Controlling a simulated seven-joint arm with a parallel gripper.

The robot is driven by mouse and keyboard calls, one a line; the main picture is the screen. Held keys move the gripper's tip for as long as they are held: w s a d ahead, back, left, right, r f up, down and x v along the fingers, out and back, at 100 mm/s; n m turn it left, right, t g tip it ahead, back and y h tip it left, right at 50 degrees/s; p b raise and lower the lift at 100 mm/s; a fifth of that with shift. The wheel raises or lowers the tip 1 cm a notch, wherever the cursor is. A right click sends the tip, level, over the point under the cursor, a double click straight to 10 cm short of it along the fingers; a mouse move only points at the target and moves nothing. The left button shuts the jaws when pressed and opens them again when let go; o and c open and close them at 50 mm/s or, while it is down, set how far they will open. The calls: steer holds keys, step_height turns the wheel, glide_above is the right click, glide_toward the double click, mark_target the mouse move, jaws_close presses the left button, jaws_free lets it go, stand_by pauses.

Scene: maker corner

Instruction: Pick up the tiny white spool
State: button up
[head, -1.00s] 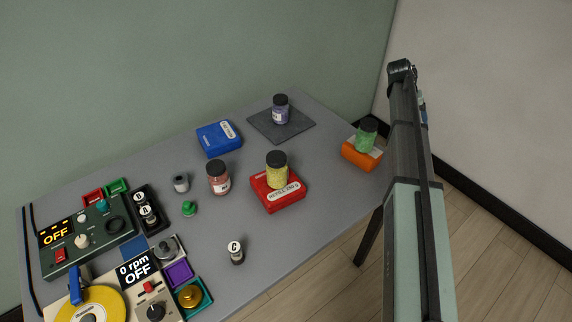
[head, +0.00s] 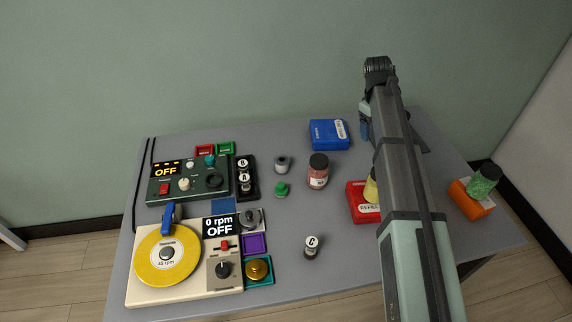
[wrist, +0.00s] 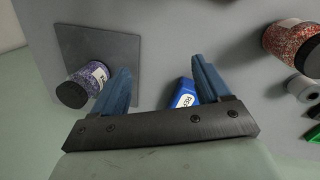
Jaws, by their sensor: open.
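The tiny white spool (head: 282,164) stands on the grey table in the head view, behind a small green piece and left of the jar with red contents. In the wrist view a small white cylinder with a dark hole (wrist: 302,88), seemingly this spool, shows at the right edge, outside the fingers. My gripper (wrist: 163,75) is open, with two blue fingers apart and nothing held between them. The blue box (wrist: 184,93) shows beyond the gap. In the head view my arm covers most of the gripper, which is right of the spool and apart from it.
The red-filled jar (head: 318,171) stands between spool and arm. The green piece (head: 281,189) is just in front of the spool. A purple-filled jar (wrist: 84,83) on a dark mat (wrist: 110,47) is near the left finger. Control panel (head: 188,180) and turntable (head: 200,285) occupy the left.

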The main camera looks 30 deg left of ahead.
steer(key=s+a+n+y, duration=0.1)
steer(key=s+a+n, duration=0.3)
steer(key=s+a, duration=0.65)
steer(key=n+g, duration=0.1)
steer(key=n, duration=0.4)
glide_above(282, 159)
steer(key=shift+y, duration=0.4)
steer(key=f, duration=0.7)
steer(key=shift+s+d+f, duration=0.15)
steer(key=shift+s+f, duration=0.05)
steer(key=shift+w+a+f, duration=0.1)
steer(key=shift+f, duration=1.3)
steer(key=shift+w+a+f, duration=0.1)
steer(key=shift+f, duration=1.25)
steer(key=shift+c, duration=0.3)
steer(key=c, duration=0.9)
steer(key=shift+o, duration=0.2)
steer(key=shift+r, duration=0.15)
